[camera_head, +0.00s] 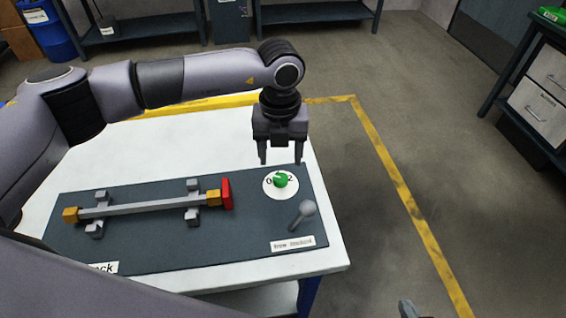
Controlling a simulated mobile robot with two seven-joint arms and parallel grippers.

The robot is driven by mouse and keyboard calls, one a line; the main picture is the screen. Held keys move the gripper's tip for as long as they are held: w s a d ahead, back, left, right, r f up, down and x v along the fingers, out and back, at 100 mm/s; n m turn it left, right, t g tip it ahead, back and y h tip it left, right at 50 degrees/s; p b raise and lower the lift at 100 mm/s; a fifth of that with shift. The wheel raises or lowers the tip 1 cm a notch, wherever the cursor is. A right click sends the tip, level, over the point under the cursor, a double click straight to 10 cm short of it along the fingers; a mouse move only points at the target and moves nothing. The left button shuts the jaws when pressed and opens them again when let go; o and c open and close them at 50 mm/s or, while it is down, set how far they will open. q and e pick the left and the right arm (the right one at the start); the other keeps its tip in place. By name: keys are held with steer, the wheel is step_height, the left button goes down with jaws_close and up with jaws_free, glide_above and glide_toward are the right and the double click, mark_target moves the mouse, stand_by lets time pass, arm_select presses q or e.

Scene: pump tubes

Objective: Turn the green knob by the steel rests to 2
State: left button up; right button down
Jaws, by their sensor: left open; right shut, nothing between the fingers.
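The green knob (281,181) sits on a round white dial (269,190) at the right part of a dark panel. A 0 shows left of the knob and a 2 right of it; its exact pointing is too small to tell. My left gripper (281,160) is open and empty, fingers down, just behind and above the knob, apart from it as far as I can tell. The steel rests (193,217) stand left of the dial and carry a grey tube (145,207) with orange ends. My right gripper (406,309) shows only as a grey tip at the bottom edge, shut and empty.
A red piece (227,194) is at the tube's right end. A grey ball-topped lever (307,208) stands tilted close to the dial's front right, by a label (293,244). The white table (318,254) ends right of the panel; floor beyond is clear.

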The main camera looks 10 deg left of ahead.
mark_target(280, 178)
arm_select(q)
steer(key=shift+s+f+p, duration=0.15)
steer(key=shift+f+p, duration=0.2)
steer(key=shift+f, duration=2.8)
steer(key=c, duration=1)
steer(key=shift+c, duration=0.2)
